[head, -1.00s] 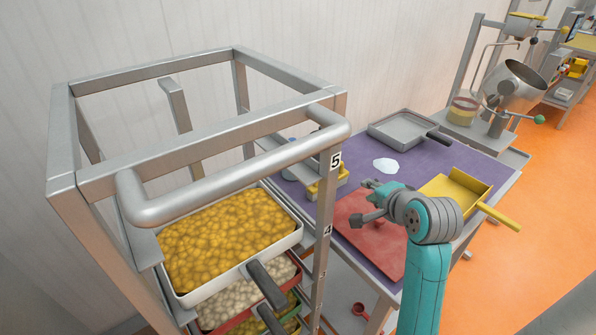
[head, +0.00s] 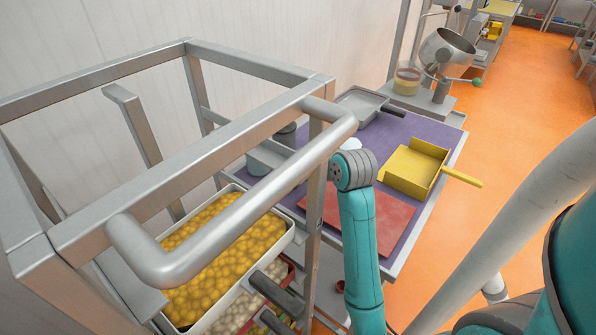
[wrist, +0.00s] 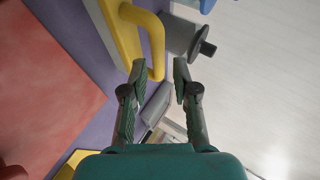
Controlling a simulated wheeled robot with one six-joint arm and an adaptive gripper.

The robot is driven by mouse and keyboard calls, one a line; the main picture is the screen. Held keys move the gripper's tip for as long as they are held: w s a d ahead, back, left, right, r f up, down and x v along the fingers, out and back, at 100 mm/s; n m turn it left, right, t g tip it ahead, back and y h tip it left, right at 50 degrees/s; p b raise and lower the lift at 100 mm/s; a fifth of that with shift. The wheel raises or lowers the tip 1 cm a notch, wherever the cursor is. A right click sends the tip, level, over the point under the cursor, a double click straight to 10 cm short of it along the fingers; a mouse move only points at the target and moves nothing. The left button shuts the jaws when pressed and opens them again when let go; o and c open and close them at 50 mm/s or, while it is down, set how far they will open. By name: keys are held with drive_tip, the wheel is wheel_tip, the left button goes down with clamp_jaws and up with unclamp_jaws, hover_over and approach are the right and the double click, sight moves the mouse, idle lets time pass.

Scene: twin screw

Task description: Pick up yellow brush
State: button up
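In the wrist view a yellow piece with a bent, rounded handle (wrist: 157,45) is at the top, apparently the yellow brush. It lies on the purple table (wrist: 92,125) beside the red board (wrist: 45,85). My gripper (wrist: 160,72) is open. The handle's end shows between its fingertips, nearer the left one; I cannot tell whether they touch. In the head view my gripper and the brush are hidden behind my arm and the rack post.
The metal rack (head: 190,140) with filled trays stands close on the left. A yellow dustpan (head: 412,168) lies on the table's right side. A grey tray (head: 360,105) is at the back. Grey containers (wrist: 183,38) stand by the brush. Orange floor (head: 535,90) is open to the right.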

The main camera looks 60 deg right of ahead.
drive_tip(key=shift+s+d+x, duration=0.1)
drive_tip(key=shift+d+x, duration=0.05)
drive_tip(key=shift+x, duration=1.2)
drive_tip(key=shift+s+d+x, duration=0.1)
drive_tip(key=shift+d+x, duration=0.1)
drive_tip(key=shift+x, duration=1.1)
clamp_jaws()
